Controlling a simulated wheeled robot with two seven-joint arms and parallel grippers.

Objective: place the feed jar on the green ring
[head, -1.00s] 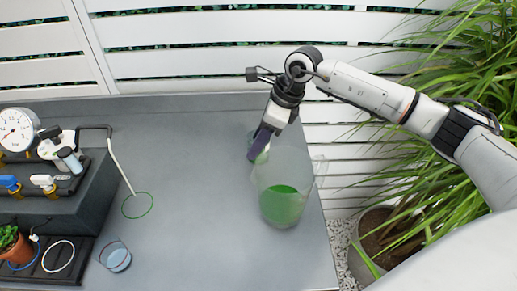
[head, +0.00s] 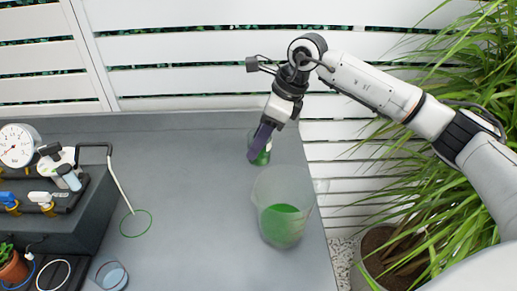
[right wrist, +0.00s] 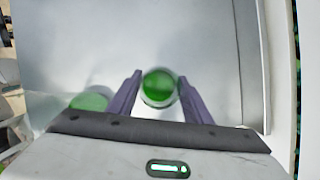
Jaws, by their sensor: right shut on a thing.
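The feed jar (head: 262,157), a small clear jar with green liquid, is at the back right of the grey bench, beyond a large jug. My right gripper (head: 261,144) has its purple fingers closed on it. In the right wrist view the jar (right wrist: 158,88) sits between the two fingertips (right wrist: 158,95). Whether its base touches the bench is not clear. The green ring (head: 150,220) is a thin outline on the bench at the left, with nothing standing inside it. My left gripper is not in view.
A large clear jug (head: 284,220) with green liquid stands just in front of the jar. A bent spout (head: 120,190) from the gauge rig ends by the ring. A small glass (head: 112,276) stands at the front left. The bench between ring and jug is clear.

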